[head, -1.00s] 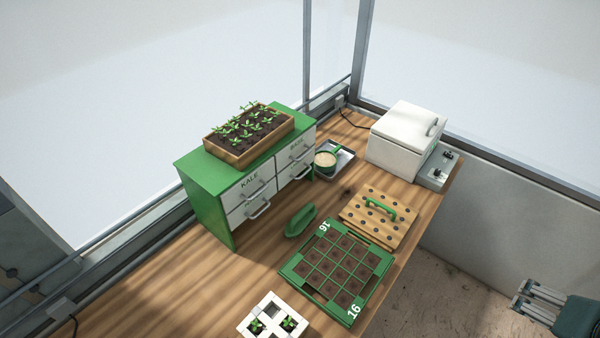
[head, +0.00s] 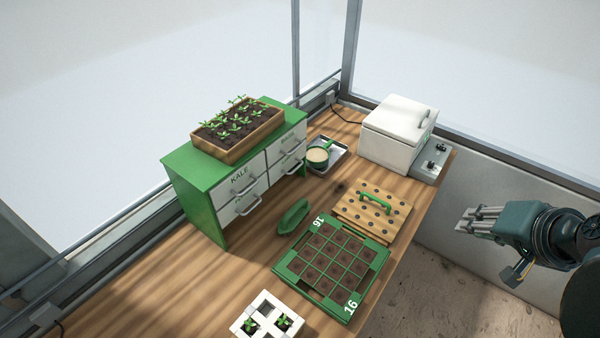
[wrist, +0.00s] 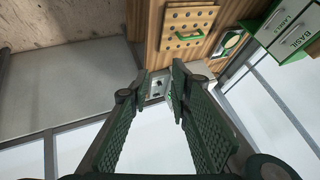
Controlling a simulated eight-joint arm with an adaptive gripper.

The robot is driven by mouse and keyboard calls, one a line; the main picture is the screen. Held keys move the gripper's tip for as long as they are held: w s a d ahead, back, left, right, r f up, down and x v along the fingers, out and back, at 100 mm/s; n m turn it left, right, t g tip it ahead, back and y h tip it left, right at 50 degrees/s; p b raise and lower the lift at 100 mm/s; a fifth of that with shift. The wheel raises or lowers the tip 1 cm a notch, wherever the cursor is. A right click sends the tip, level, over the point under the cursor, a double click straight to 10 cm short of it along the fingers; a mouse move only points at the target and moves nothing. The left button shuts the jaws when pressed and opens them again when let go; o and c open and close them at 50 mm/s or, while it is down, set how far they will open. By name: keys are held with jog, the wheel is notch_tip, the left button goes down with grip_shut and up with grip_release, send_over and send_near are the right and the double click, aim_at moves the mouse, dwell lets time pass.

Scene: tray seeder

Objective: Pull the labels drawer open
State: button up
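A green cabinet (head: 205,205) with white drawer fronts stands on the bench, left of centre in the head view. The labels drawer (head: 287,170) appears to be the lower right one, below the basil drawer (head: 283,146), and looks closed; its lettering is unreadable there. In the wrist view the labels drawer (wrist: 283,18) shows its name at the upper right, beside the basil drawer (wrist: 291,45). My gripper (head: 466,221) is open and empty, off the bench's right side and far from the cabinet. Its fingers (wrist: 161,84) stand apart in the wrist view.
A seedling box (head: 265,136) sits on the cabinet. Before it lie a green scoop-like item (head: 292,217), a green tray (head: 281,270), a perforated board (head: 347,202) and a saucer tray (head: 336,160) with a cup. A white lidded box (head: 385,150) stands at the back right.

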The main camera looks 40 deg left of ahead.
jog(key=w+a+f+g+y+b, duration=0.1)
jog(key=w+a+f+y, duration=0.15)
jog(key=a, duration=0.45)
jog(key=w+a+f+y+b, duration=0.1)
jog(key=w+a, duration=0.2)
jog(key=a, duration=0.3)
jog(key=g+y+b, duration=0.5)
jog(key=y+b, duration=0.2)
send_near(297, 168)
jog(key=shift+w+a+f+y, duration=0.1)
jog(key=shift+a+f+y, duration=0.15)
jog(key=shift+a+f, duration=0.2)
jog(key=x, duration=0.7)
jog(key=shift+a, duration=0.35)
jog(key=shift+f, duration=0.1)
grip_shut()
